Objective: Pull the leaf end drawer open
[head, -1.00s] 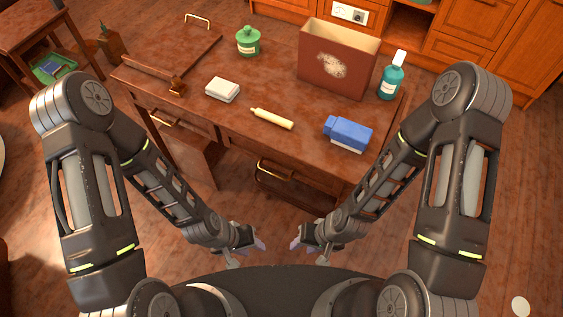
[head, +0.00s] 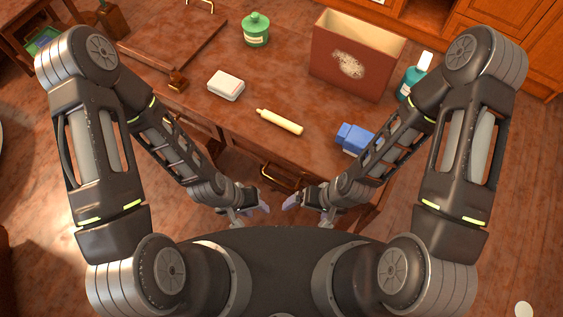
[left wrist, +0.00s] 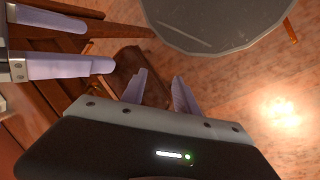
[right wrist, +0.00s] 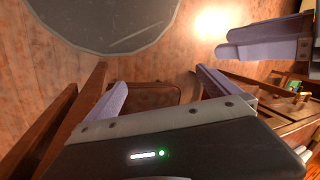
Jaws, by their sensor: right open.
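The brown wooden desk (head: 245,85) stands in front of me in the head view. A drawer front with a brass handle (head: 279,181) shows under its near edge, just beyond my grippers. Another drawer at the left is mostly hidden behind my left arm. A raised panel edge marks off the desk's left part; I cannot tell which drawer is the leaf end one. My left gripper (head: 264,203) is open and empty, its fingers apart in the left wrist view (left wrist: 160,82). My right gripper (head: 291,202) is open and empty close beside it. Neither touches a handle.
On the desk are a green jar (head: 256,32), a white soap-like block (head: 226,85), a yellow tube (head: 279,122), a brown box (head: 350,65), a blue item (head: 354,138) and a teal bottle (head: 411,82). Wooden cabinets (head: 490,45) stand behind.

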